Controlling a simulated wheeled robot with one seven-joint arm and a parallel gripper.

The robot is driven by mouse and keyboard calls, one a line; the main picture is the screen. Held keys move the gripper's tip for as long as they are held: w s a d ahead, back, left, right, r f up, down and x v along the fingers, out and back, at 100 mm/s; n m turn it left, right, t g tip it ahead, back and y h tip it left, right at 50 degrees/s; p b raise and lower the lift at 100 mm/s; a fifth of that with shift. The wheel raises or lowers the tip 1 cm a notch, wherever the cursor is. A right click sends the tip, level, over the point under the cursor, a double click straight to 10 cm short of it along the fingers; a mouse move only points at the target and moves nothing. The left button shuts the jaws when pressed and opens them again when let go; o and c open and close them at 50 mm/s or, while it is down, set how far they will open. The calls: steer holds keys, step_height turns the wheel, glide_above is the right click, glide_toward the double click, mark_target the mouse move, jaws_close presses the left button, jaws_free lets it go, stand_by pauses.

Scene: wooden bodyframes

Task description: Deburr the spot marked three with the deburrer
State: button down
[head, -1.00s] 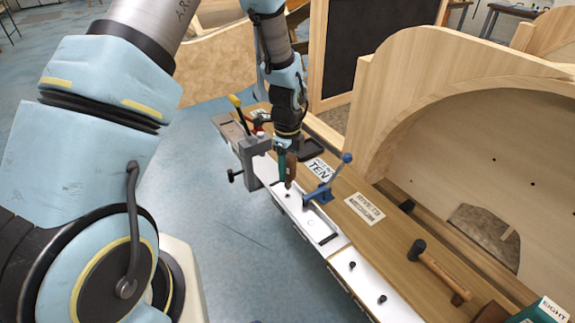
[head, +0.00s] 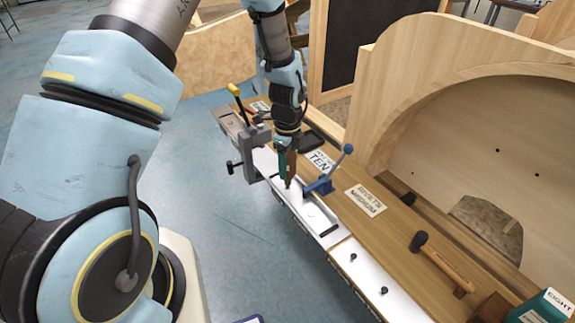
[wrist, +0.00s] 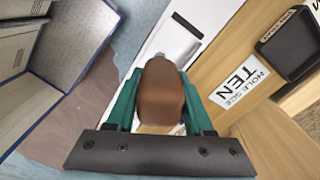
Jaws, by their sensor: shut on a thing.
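My gripper (head: 287,160) is shut on the deburrer, with one teal finger on each side of its brown handle (wrist: 160,95). In the head view the deburrer (head: 291,168) points down, tip lowest, over the far part of a pale metal plate (head: 312,212). The tip is at or just above the plate; I cannot tell whether it touches. In the wrist view the handle hides most of the tool and the plate below it. No mark reading three is legible in either view.
A grey clamp (head: 254,150) stands just left of the tool, and a blue toggle clamp (head: 325,184) just right. A TEN card (head: 320,161), a mallet (head: 442,262) and a green EIGHT box (head: 541,308) are on the wooden bench. Blue floor lies left.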

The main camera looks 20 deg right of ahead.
steer(key=shift+f, duration=0.4)
stand_by(0.3)
steer(key=n+b, duration=0.1)
steer(key=n, duration=0.5)
